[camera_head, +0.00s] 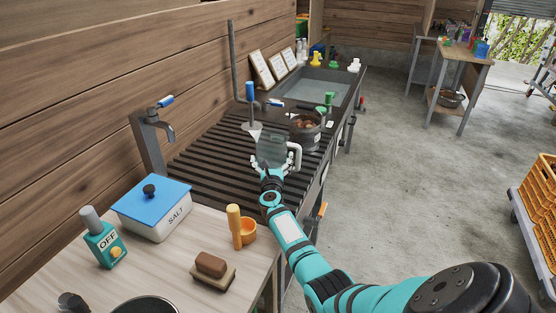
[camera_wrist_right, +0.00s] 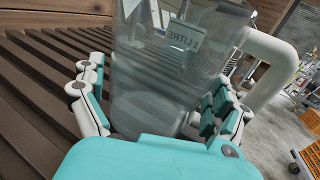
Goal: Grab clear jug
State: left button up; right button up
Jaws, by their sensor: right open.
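The clear jug (camera_head: 271,150) stands on the dark slatted rack (camera_head: 205,163) in the head view. It is see-through, with a pale handle on its right side. My right gripper (camera_head: 276,166) is at the jug, reaching in from the near side. In the right wrist view the jug (camera_wrist_right: 165,75) stands upright between the spread fingers of my right gripper (camera_wrist_right: 160,105), and a "1 LITRE" label shows on it. The fingers are open, one on each side of the jug; I cannot tell whether they touch it. My left gripper is not in view.
A dark pot with brown contents (camera_head: 305,136) stands just behind the jug to the right. A tap (camera_head: 160,122) and a blue-handled tool (camera_head: 251,105) are to the left. A blue-lidded salt box (camera_head: 155,209) and an orange scoop (camera_head: 242,230) are on the near table.

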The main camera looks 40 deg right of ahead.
jog(key=c, duration=0.9)
jog(key=shift+r, duration=0.1)
jog(key=shift+c, duration=0.2)
